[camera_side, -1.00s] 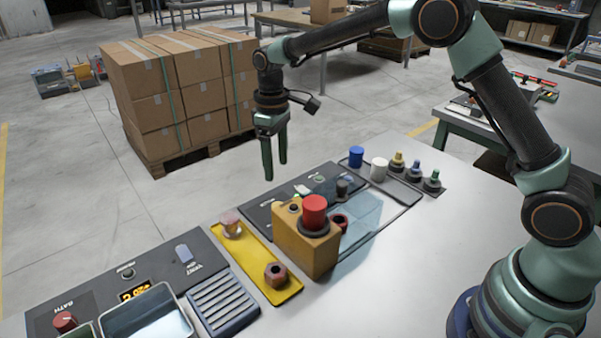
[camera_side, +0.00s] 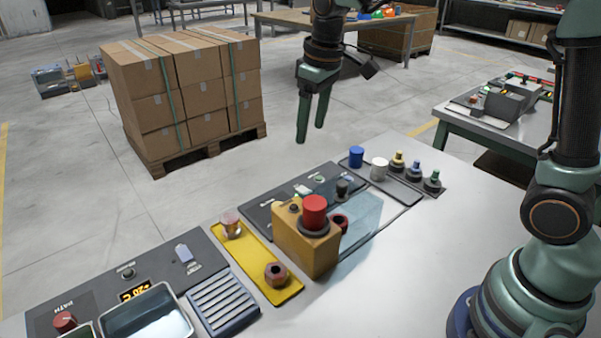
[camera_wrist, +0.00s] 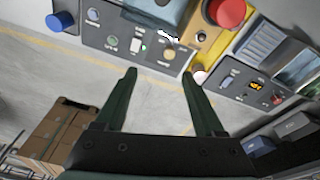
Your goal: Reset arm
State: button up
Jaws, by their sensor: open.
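My gripper (camera_side: 311,140) hangs in the air with its two dark green fingers pointing down, above and behind the far edge of the work table (camera_side: 400,290). The fingers are apart and nothing is between them. In the camera_wrist view the gripper (camera_wrist: 160,75) also shows open and empty, with floor behind it. It touches nothing on the table. My arm rises from its base at the right of the table.
On the table stand a yellow box with a red button (camera_side: 314,210), a yellow tray (camera_side: 285,292), a dark control panel (camera_side: 262,212), a blue cylinder (camera_side: 356,157) and a white cylinder (camera_side: 379,169). Strapped cartons (camera_side: 185,90) stand on a pallet behind.

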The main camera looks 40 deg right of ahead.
jog(key=s+d+r+m+t, duration=0.1)
jog(key=s+d, duration=0.1)
jog(key=s, duration=0.5)
jog(key=s+d+m+t, duration=0.2)
jog(key=s+d, duration=0.1)
jog(key=s, duration=0.5)
jog(key=shift+r+t, duration=0.3)
jog(key=shift+r, duration=0.1)
